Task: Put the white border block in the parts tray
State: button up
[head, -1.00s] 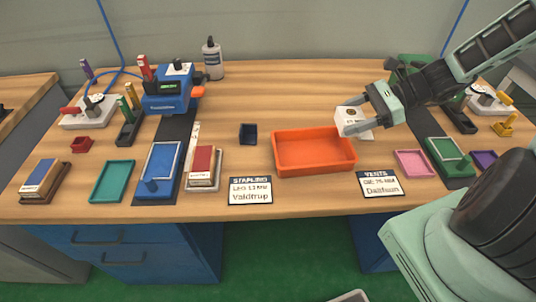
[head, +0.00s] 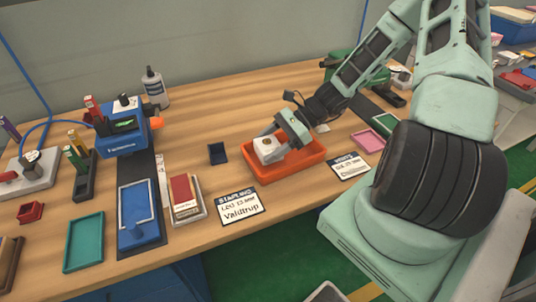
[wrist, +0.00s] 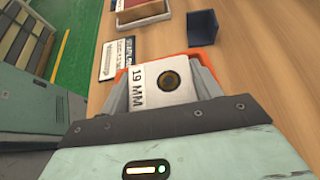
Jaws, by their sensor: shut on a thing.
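The white border block (head: 267,147) is held between the fingers of my gripper (head: 270,146). In the wrist view the white block (wrist: 163,84) shows a dark round hole and the marking "19 MM", with a finger on each side. An orange tray (head: 309,158) lies on the bench under my gripper. The block is over the left part of this tray; I cannot tell whether it touches the tray floor. In the wrist view only parts of the orange rim (wrist: 207,57) show behind the block and fingers.
A small dark blue bin (head: 217,153) stands left of the tray. A pink tray (head: 368,141) is to the right. Bare wood lies behind the blue bin.

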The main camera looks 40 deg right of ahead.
jog(key=shift+f, duration=1.65)
jog(key=shift+f, duration=0.1)
jog(key=o, duration=0.7)
